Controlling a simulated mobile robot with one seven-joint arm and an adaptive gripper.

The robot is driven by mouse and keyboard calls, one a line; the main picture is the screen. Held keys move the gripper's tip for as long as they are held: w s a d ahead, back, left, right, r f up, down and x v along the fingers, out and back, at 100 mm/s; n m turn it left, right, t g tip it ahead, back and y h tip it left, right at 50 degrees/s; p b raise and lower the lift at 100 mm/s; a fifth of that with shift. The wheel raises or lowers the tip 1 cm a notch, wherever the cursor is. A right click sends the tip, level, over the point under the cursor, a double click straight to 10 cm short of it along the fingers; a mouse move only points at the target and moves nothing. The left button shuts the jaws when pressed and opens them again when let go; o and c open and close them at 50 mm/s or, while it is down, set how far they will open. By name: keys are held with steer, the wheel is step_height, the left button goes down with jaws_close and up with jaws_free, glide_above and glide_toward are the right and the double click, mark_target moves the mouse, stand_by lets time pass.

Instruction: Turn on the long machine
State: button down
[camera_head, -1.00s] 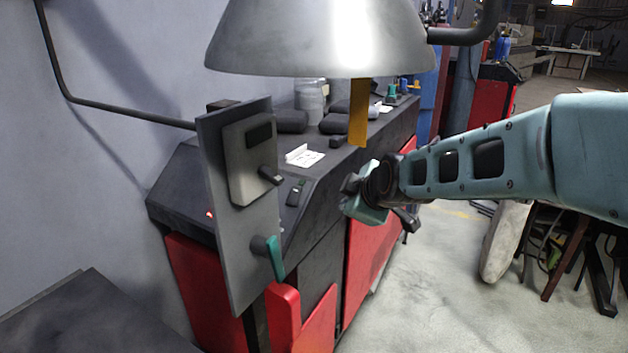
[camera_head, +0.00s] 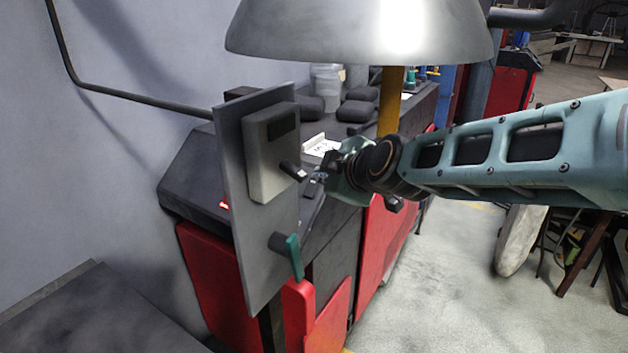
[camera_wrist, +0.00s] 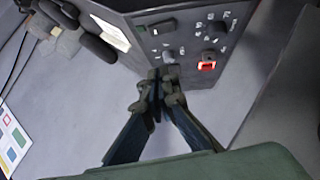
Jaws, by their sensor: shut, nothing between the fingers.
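The long machine (camera_head: 338,262) is a black and red body along the wall. Its black control panel (camera_wrist: 190,35) shows in the wrist view with knobs and a red lit switch (camera_wrist: 207,66). The red switch also shows in the head view (camera_head: 224,205). A grey upright plate (camera_head: 262,262) in front carries a grey box with a black handle (camera_head: 292,171) and a green lever (camera_head: 295,257) below. My gripper (camera_head: 318,178) is shut and empty, just right of the black handle in the picture; contact cannot be told. Its closed fingertips (camera_wrist: 160,76) point towards the control panel.
A large metal lamp shade (camera_head: 360,30) hangs above my arm. A yellow bar (camera_head: 391,100) is below it. Dark rounded objects and a clear jar (camera_head: 327,88) are on the machine top. A dark table (camera_head: 100,315) is at lower left.

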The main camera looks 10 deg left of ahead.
steer(key=shift+f, duration=0.1)
steer(key=b, duration=1)
glide_toward(311, 182)
steer(key=shift+r+x, duration=0.1)
steer(key=shift+x, duration=1.45)
steer(key=shift+r+x, duration=0.15)
steer(key=shift+x, duration=1.45)
steer(key=shift+a, duration=0.15)
steer(key=shift+w+r+g+p, duration=0.15)
steer(key=shift+w+g+p, duration=0.25)
steer(key=shift+p, duration=0.6)
steer(key=shift+s+f+b, duration=0.1)
steer(key=shift+f+b, duration=0.2)
steer(key=shift+f, duration=0.05)
